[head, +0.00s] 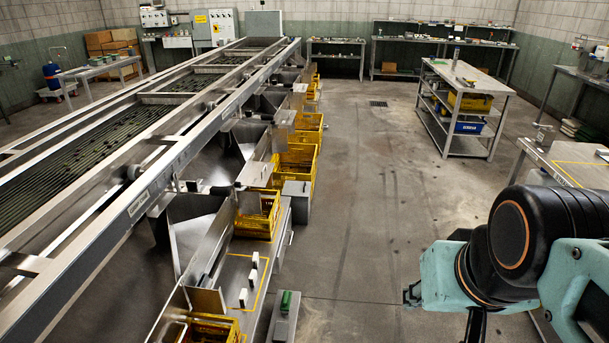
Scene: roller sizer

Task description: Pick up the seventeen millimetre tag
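Three small white upright pieces, which look like tags, stand in a row on a steel ledge (236,268) beside the sizer. The nearest white tag (243,298) is followed by a middle one (254,277) and a far one (255,260). Any marking on them is too small to read, so I cannot tell which is the seventeen millimetre tag. My arm enters at the lower right, well apart from the tags. A dark part below my wrist (475,325) is cut off by the bottom edge; its fingertips are not visible.
The long roller sizer (150,190) fills the left. Yellow crates (258,214) line its side. A small box with a green top (286,301) stands right of the tags. A steel trolley (465,78) and a table (570,162) stand at the right. The middle floor is clear.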

